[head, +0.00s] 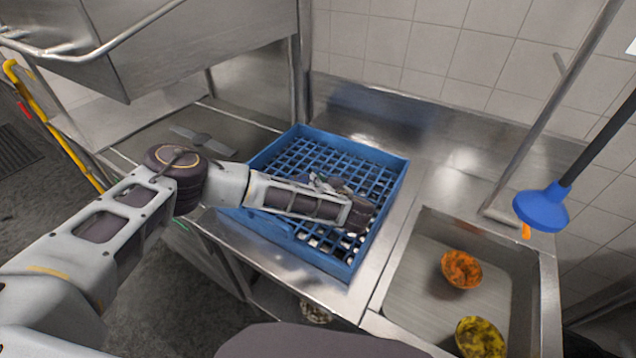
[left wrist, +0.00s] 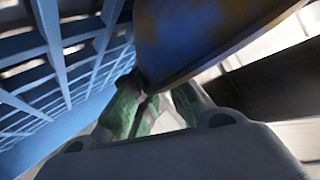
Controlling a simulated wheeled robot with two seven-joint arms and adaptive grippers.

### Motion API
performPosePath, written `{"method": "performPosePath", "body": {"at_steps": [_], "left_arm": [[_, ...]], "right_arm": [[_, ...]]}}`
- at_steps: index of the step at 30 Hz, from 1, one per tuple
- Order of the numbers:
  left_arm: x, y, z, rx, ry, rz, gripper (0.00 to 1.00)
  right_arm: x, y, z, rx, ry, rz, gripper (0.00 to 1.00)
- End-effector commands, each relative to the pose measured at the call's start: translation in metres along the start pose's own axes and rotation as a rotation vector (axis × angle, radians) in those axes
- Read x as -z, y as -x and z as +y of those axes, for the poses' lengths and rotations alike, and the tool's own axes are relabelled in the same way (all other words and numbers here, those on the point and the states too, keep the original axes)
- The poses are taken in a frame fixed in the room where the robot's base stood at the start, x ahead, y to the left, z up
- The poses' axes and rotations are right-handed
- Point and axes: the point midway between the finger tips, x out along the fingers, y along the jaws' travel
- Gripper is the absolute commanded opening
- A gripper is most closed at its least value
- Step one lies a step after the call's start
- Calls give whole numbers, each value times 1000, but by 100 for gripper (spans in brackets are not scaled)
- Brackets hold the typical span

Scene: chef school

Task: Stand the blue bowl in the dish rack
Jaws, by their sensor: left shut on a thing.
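The blue dish rack (head: 385,222) stands on the steel counter, a square tray with a grid floor and raised rim. Its grid also shows at the left in the left wrist view (left wrist: 60,55). My left gripper (head: 352,214) is over the rack's near right part in the head view. In the left wrist view its green-padded fingers (left wrist: 153,106) are shut on the edge of the blue bowl (left wrist: 200,35), which has brownish stains. The bowl is hidden behind my gripper in the head view, so I cannot tell whether it touches the rack. My right gripper is not in view.
A steel sink (head: 415,275) to the right of the rack holds an orange bowl (head: 461,269) and a yellow bowl (head: 480,338). A blue cup-shaped head on a dark handle (head: 541,208) hangs over the sink's far right. A steel post (head: 299,75) rises behind the rack.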

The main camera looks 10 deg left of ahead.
Motion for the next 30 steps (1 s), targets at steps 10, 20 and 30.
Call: {"method": "performPosePath", "body": {"at_steps": [10,20,30], "left_arm": [[-2,-1,1,0,0,0,27],[-2,0,1,0,0,0,35],[0,8,1,-2,1,1,35]], "right_arm": [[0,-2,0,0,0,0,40],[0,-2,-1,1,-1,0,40],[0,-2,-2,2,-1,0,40]]}}
